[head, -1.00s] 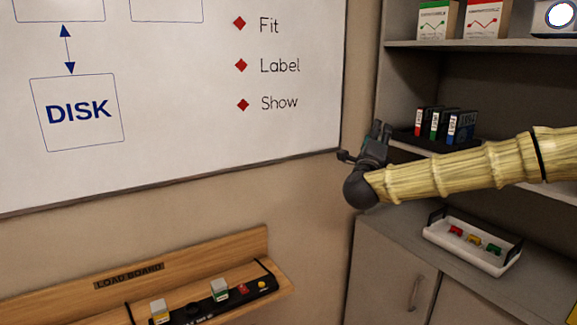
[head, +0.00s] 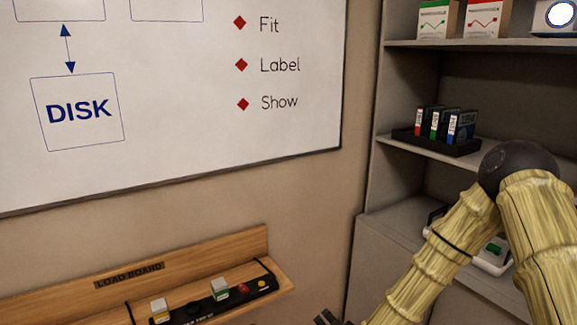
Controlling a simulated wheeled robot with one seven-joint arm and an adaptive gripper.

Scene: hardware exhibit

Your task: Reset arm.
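My arm is folded at the right of the head view, with its dark round joint high in front of the shelves and its straw-coloured links running down. My gripper (head: 327,317) shows only as dark fingertips at the bottom edge, right of the wooden load board (head: 200,277). The rest of it is cut off by the frame. I cannot tell whether it is open or shut, and I see nothing held in the part that shows.
A black tray (head: 403,135) of disk cartridges stands on the middle shelf. My arm mostly hides a white tray (head: 491,266) on the cabinet top. The load board carries a black strip (head: 238,294) with small blocks. A whiteboard (head: 200,120) hangs behind.

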